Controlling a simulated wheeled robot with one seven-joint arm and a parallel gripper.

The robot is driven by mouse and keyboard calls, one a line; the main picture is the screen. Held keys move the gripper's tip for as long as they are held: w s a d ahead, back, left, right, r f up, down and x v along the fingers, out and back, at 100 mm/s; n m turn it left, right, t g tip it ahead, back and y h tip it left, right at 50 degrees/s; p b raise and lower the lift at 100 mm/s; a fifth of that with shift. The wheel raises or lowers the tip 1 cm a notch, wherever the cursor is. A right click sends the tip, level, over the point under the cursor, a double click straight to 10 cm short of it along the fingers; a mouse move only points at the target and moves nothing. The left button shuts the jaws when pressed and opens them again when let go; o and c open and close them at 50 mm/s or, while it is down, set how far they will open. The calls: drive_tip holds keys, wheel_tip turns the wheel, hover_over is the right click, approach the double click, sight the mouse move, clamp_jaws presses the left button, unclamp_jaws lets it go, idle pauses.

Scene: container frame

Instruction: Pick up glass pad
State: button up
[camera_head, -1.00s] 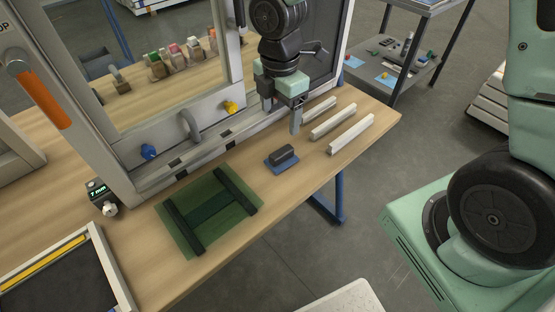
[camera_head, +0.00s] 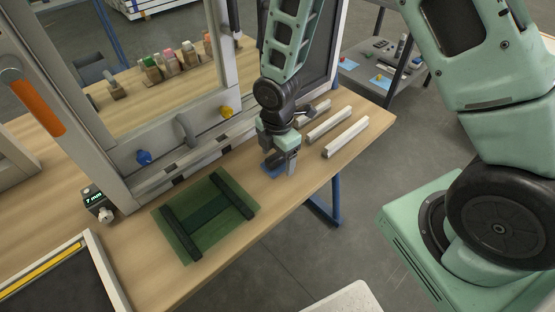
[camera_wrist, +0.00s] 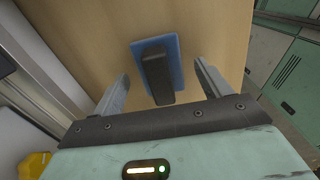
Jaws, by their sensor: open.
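The glass pad is a flat blue pad (camera_wrist: 172,48) with a dark block-shaped handle (camera_wrist: 157,80) on top, lying on the wooden table. In the wrist view it lies between and just beyond the two fingers. My gripper (camera_wrist: 165,88) is open, one finger on each side of the dark handle, with visible gaps on both sides. In the head view my gripper (camera_head: 280,166) is low over the pad and hides most of it; a blue corner (camera_head: 270,172) shows at its left.
A green glass sheet (camera_head: 222,215) with dark bars lies on the table to the left. Pale bars (camera_head: 346,138) lie to the right. The table's front edge is close by.

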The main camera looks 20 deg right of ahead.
sight(278, 155)
drive_tip(key=shift+f, duration=0.15)
drive_tip(key=c, duration=1.2)
drive_tip(key=shift+o, duration=0.2)
wheel_tip(278, 155, up, 10)
drive_tip(key=shift+r, duration=0.1)
